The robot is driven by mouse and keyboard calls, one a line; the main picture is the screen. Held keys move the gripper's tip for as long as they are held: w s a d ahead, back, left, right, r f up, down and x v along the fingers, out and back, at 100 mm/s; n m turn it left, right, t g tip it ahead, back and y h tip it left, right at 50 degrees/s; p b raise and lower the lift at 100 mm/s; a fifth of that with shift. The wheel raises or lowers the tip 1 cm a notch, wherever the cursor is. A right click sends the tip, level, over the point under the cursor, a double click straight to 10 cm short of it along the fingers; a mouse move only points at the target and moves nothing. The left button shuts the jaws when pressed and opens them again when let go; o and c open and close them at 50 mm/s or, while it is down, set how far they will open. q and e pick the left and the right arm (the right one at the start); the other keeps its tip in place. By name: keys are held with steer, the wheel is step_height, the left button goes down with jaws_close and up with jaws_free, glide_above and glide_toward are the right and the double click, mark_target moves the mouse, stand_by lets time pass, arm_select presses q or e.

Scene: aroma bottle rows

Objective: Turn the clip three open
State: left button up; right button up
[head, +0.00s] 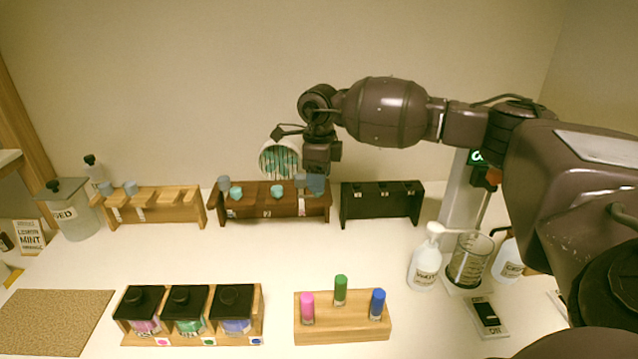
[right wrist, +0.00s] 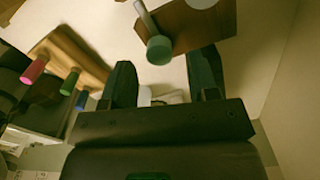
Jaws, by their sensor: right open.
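My right gripper (head: 320,155) is above and behind the dark brown rack (head: 268,204), near the back wall. In the right wrist view it is open (right wrist: 163,62), with two dark green fingers apart and nothing gripped. A teal round end on a pale stem (right wrist: 158,48) shows between and beyond the fingertips, in front of a brown board. The brown rack carries several teal and grey-blue round pieces. A light wooden rack (head: 157,205) stands to its left and a black rack (head: 379,203) to its right. I cannot tell which piece is clip three. My left gripper is out of view.
In front stand black-lidded jars (head: 187,310) and a wooden block (head: 343,332) with pink, green and blue tubes. Bottles and a beaker (head: 470,260) stand right. The middle table strip is clear.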

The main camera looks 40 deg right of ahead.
steer(key=shift+f, duration=1.05)
steer(key=c, duration=0.8)
steer(key=shift+c, duration=0.6)
